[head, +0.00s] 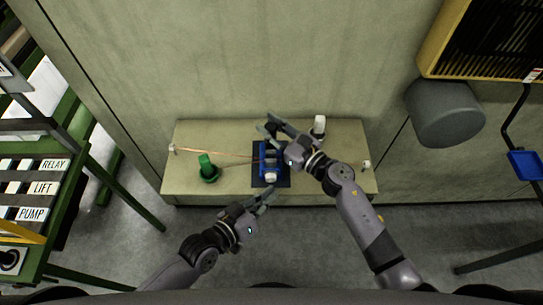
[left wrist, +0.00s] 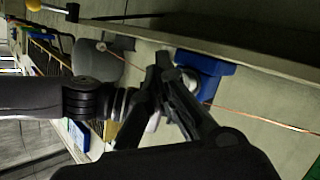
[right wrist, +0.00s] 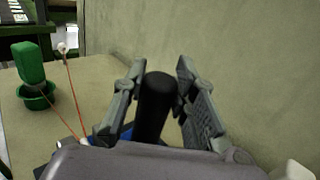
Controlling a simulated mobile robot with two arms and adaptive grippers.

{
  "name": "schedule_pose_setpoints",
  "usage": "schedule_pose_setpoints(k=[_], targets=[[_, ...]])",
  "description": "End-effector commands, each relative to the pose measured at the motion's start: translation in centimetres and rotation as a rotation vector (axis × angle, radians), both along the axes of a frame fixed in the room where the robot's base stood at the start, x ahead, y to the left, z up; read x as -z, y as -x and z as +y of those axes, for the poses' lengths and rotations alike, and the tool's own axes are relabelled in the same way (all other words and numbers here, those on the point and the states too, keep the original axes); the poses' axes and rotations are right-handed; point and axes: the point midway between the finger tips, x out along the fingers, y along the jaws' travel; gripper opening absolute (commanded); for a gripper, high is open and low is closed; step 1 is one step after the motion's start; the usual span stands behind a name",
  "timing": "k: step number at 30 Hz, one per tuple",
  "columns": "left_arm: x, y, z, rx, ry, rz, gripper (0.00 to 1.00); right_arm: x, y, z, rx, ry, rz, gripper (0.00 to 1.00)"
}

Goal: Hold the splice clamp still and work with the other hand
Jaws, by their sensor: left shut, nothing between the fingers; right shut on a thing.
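The blue splice clamp (head: 264,171) sits on a dark mat (head: 284,183) on the bench. It also shows in the left wrist view (left wrist: 216,75), with copper wire beside it. My right gripper (head: 267,123) is over the clamp's far end. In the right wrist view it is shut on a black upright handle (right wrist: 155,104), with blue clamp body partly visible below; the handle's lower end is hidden. My left gripper (head: 271,195) is shut and empty, just in front of the clamp near the bench's front edge. I cannot tell whether its tips touch anything.
A copper wire (head: 215,152) runs from a white post at the bench's left to the clamp. A green bottle (head: 205,162) stands in a green dish (head: 211,176) left of the clamp. A white-topped item (head: 319,122) stands behind my right arm. The bench's right end is mostly clear.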

Motion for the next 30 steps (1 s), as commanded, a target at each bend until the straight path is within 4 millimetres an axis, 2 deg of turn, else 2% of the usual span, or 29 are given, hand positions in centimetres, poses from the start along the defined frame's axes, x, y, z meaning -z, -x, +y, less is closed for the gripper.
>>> schedule_pose_setpoints(k=[7,22,30], targets=[[0.1,0.3,0.0,0.001,0.0,0.002,0.0,0.1,0.0,0.0,0.0,-0.001,0.002,0.0],[0.1,5.2,0.0,0.001,-0.002,0.002,0.0,0.0,0.0,0.0,0.001,-0.001,0.002,0.0],[0.0,6.0,0.0,0.0,-0.001,0.001,0.0,0.0,0.0,0.0,0.001,-0.001,0.002,0.0]])
